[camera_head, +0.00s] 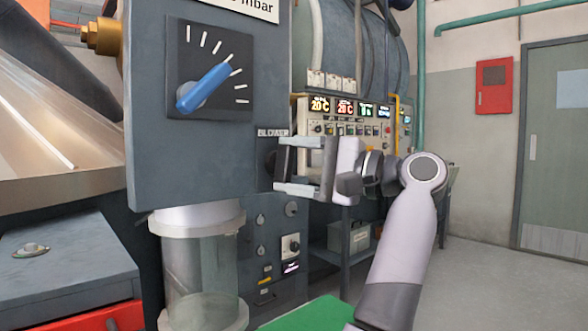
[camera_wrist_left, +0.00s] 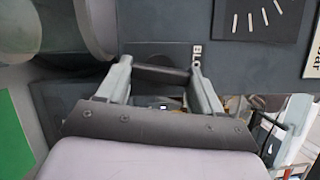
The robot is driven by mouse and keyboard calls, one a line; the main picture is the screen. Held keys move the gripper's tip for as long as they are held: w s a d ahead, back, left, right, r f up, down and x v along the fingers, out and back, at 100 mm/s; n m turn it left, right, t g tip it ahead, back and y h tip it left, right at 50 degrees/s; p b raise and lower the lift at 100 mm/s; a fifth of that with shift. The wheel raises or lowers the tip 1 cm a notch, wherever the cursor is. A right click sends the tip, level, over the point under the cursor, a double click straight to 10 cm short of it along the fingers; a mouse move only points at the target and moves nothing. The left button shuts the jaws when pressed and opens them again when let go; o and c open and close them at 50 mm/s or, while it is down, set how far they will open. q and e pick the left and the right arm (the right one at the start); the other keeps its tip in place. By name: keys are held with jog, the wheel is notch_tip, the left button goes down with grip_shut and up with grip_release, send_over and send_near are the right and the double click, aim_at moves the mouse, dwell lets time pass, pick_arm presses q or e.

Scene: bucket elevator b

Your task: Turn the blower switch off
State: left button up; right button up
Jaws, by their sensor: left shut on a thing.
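The blower switch (camera_head: 266,158) is a dark plate on the lower right of the grey control box (camera_head: 205,150), under the label "BLOWER". My left gripper (camera_head: 284,167) is at the switch with its jaws around the switch's dark handle, which it mostly hides in the head view. In the left wrist view the handle (camera_wrist_left: 162,74) is a dark bar lying between the two fingertips, beside the partly hidden label. My left gripper (camera_wrist_left: 160,68) is shut on it. The handle's exact setting is hard to tell. My right gripper is not in view.
A blue pointer dial (camera_head: 204,87) is above the switch on the same box. A clear cylinder (camera_head: 203,275) hangs below it. A lit instrument panel (camera_head: 360,122) stands behind my gripper. A green surface (camera_head: 312,317) is at the bottom. Floor at the right is free.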

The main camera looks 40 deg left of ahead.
pick_arm(q)
jog(key=shift+n+h, duration=0.4)
jog(key=shift+n, duration=0.4)
jog(key=o, duration=1)
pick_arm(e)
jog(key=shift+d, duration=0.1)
pick_arm(q)
jog(key=shift+o, duration=0.2)
jog(key=shift+w+d+r, duration=0.1)
jog(key=shift+w+d, duration=0.1)
jog(key=shift+d, duration=0.3)
jog(key=p+v, duration=0.1)
jog(key=v, duration=0.5)
jog(key=shift+p, duration=0.3)
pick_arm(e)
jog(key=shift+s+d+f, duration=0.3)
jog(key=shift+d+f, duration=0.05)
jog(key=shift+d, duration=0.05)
pick_arm(q)
jog(key=shift+d, duration=0.1)
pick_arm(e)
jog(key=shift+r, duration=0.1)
